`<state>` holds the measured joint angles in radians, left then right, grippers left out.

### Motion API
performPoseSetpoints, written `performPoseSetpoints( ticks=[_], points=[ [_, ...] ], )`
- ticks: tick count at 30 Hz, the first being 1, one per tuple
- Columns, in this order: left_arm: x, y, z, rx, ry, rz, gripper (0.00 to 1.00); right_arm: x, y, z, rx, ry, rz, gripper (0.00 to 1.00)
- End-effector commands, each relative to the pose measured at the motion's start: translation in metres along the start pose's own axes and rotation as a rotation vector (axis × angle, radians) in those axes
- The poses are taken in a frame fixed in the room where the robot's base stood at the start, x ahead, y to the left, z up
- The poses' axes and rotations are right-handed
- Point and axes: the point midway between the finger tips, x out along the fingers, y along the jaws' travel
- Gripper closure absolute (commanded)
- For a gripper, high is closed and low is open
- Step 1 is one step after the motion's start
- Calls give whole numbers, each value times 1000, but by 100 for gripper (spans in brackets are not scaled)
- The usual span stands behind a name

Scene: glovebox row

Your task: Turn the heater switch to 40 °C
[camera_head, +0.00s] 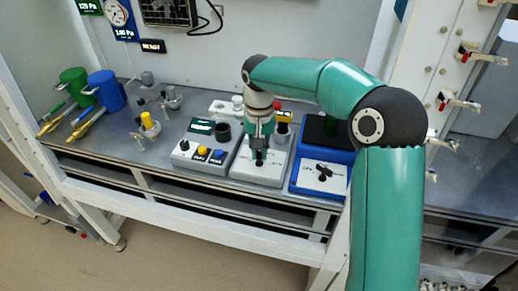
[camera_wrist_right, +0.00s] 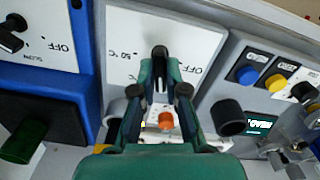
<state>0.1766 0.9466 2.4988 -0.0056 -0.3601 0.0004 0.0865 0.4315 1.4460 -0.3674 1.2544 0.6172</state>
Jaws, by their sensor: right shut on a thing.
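The heater switch is a black knob (camera_wrist_right: 160,54) on the white panel of the middle grey unit (camera_wrist_right: 118,28) in the right wrist view. OFF is printed to the right of the knob and a °C mark to its left; other markings are hidden. My right gripper (camera_wrist_right: 160,78) is shut on the knob, one finger on each side. In the head view the right gripper (camera_head: 260,152) points down onto the same unit (camera_head: 246,172), hiding most of the knob. My left gripper is not in view.
A blue-framed unit (camera_head: 299,188) with a black knob (camera_head: 323,170) stands right of the heater unit. A grey unit (camera_head: 193,168) with blue and yellow buttons stands to the left.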

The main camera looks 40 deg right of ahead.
Motion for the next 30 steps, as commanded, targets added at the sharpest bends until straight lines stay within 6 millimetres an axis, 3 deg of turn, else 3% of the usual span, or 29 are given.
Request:
performPoseSetpoints(
  ticks=[9,22,23,27,30],
  points=[
    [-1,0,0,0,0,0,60,-1,0,-1,118,4,-2,100],
    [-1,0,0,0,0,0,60,-1,0,-1,131,5,-3,100],
    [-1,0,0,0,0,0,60,-1,0,-1,131,5,-3,86],
    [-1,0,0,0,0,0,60,-1,0,-1,130,4,-3,63],
    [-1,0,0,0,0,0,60,-1,0,0,130,3,-2,62]
  ],
)
